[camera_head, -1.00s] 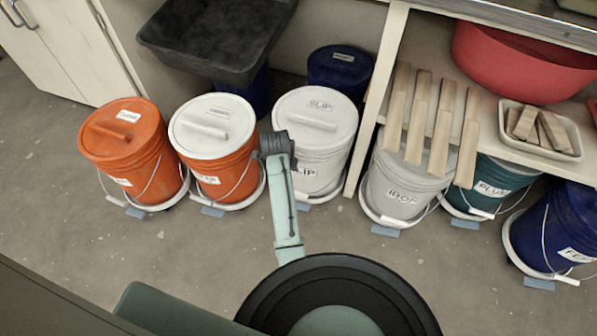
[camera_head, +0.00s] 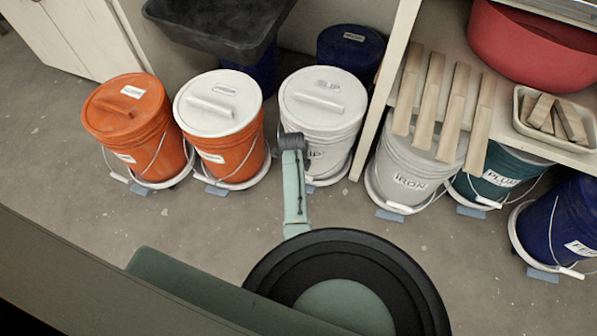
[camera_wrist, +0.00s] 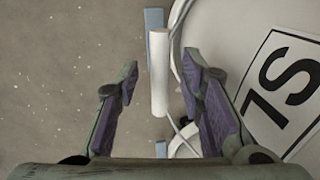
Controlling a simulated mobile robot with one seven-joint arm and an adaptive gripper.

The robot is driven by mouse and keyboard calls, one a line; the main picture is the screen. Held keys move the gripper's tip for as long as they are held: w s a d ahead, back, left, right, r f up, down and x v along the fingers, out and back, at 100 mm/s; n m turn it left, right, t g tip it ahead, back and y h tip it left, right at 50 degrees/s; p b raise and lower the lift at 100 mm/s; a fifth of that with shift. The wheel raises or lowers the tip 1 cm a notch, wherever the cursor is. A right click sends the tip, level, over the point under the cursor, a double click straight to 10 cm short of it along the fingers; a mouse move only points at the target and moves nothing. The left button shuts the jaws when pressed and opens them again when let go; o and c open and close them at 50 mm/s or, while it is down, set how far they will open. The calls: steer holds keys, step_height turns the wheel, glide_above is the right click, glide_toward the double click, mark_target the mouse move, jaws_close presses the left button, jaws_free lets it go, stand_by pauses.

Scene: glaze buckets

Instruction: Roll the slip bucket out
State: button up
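The slip bucket (camera_head: 328,121) is white with a white lid marked SLIP, and stands upright on a low white rolling base beside the shelf post. My gripper (camera_wrist: 160,78) is open in the wrist view, one finger on each side of the bucket's white tubular handle grip (camera_wrist: 159,72). The grip lies between the fingers or just beyond them, with a gap on both sides. The bucket's wall with part of its label (camera_wrist: 283,85) fills the right of that view. In the head view my arm's end is in front of the bucket's lower left, and its fingers cannot be made out.
Two orange buckets, one orange-lidded (camera_head: 130,120) and one white-lidded (camera_head: 222,120), stand to the left. The iron bucket (camera_head: 408,165) stands right of the post, under overhanging wooden slats (camera_head: 455,110). A dark blue bucket (camera_head: 350,45) is behind.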

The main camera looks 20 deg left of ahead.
steer(key=shift+c, duration=0.4)
jaws_close()
stand_by(0.5)
